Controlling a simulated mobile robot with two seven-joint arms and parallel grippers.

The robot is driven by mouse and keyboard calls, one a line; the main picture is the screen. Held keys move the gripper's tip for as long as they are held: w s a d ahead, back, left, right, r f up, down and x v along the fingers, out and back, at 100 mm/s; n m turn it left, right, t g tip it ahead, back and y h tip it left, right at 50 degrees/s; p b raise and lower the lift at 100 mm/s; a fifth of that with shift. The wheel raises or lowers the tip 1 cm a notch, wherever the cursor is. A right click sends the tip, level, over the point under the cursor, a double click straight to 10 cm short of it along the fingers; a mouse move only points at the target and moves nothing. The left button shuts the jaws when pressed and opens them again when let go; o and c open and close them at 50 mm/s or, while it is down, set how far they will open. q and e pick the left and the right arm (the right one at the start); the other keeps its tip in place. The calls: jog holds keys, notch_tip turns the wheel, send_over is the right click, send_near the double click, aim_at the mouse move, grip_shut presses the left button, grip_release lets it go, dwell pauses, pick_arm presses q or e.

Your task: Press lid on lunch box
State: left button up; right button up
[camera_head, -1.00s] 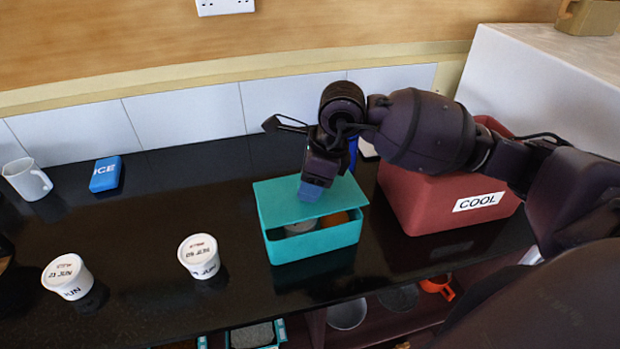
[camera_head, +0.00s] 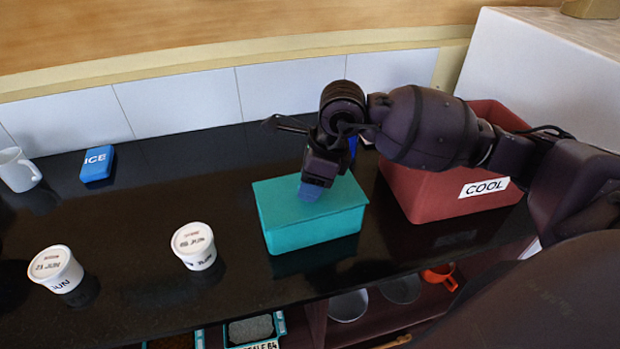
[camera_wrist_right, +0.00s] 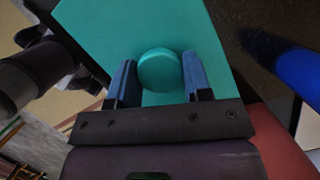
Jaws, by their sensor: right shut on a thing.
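The teal lunch box (camera_head: 318,235) stands on the black counter with its teal lid (camera_head: 275,196) lying over its top, covering the opening. No gap shows between lid and box from here, and the contents are hidden. My right gripper (camera_head: 311,190) points down at the lid's middle. In the right wrist view its two blue fingers (camera_wrist_right: 158,82) sit either side of the round teal knob (camera_wrist_right: 159,68) on the lid, and it is shut on this knob. My left gripper is not in view.
A red cool box (camera_head: 425,200) labelled COOL stands just right of the lunch box. Two white lidded tubs (camera_head: 194,247) (camera_head: 57,270), a blue ice pack (camera_head: 97,164) and a white mug (camera_head: 17,170) are on the left. An open shelf with bowls (camera_head: 348,306) lies below the counter edge.

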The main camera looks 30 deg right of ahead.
dwell(0.3)
jog(key=o, duration=1.5)
jog(key=shift+c, duration=0.2)
jog(key=shift+r, duration=0.15)
jog(key=shift+r+p, duration=1.7)
jog(key=shift+r, duration=1.7)
jog(key=shift+c, duration=0.5)
grip_shut()
jog(key=shift+f+b, duration=1.9)
jog(key=shift+f, duration=0.7)
